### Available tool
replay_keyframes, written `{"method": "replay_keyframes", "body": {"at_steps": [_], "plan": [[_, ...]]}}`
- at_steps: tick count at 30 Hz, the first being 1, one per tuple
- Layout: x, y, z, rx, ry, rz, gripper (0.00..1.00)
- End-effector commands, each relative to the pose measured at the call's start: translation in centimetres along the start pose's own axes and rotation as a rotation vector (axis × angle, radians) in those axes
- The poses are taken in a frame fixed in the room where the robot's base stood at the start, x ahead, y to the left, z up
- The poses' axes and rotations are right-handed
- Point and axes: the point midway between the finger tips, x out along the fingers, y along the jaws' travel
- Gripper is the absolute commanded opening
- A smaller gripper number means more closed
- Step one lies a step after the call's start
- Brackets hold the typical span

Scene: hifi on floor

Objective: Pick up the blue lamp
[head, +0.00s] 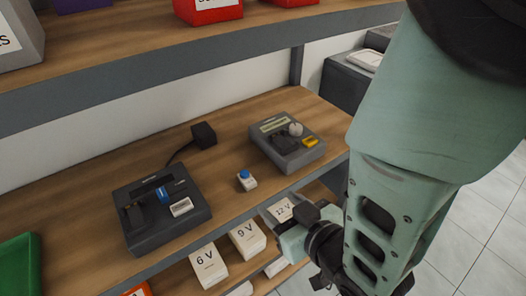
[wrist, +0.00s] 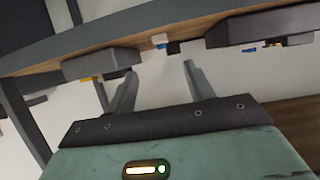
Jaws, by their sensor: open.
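A small white block with a blue round top, which looks like the blue lamp (head: 246,179), stands on the wooden shelf between two dark devices. In the wrist view, which is upside down, a small pale block with a blue end (wrist: 160,41) shows beyond the fingers, near the middle. My gripper (wrist: 160,72) is open, its two grey fingers apart with nothing between them. In the head view it is at the shelf's front edge, below and to the right of the lamp, partly hidden by my arm. It does not touch the lamp.
A dark device (head: 160,222) with a blue part stands left of the lamp; another dark device (head: 284,150) stands right. A black adapter (head: 204,135) lies behind. Boxes marked 6 V (head: 208,266), 9 V (head: 247,240) and 12 V (head: 282,210) are below the edge. An upper shelf (head: 130,88) overhangs.

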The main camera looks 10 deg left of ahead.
Motion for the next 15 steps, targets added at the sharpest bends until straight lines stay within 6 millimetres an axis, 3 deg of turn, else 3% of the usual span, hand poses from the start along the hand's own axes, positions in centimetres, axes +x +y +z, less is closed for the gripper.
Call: {"method": "replay_keyframes", "body": {"at_steps": [9, 15], "plan": [[5.1, 0.0, -0.2, 0.0, -0.001, -0.001, 0.53], [7.2, -0.1, -0.1, -0.001, 0.0, -0.002, 0.53]]}}
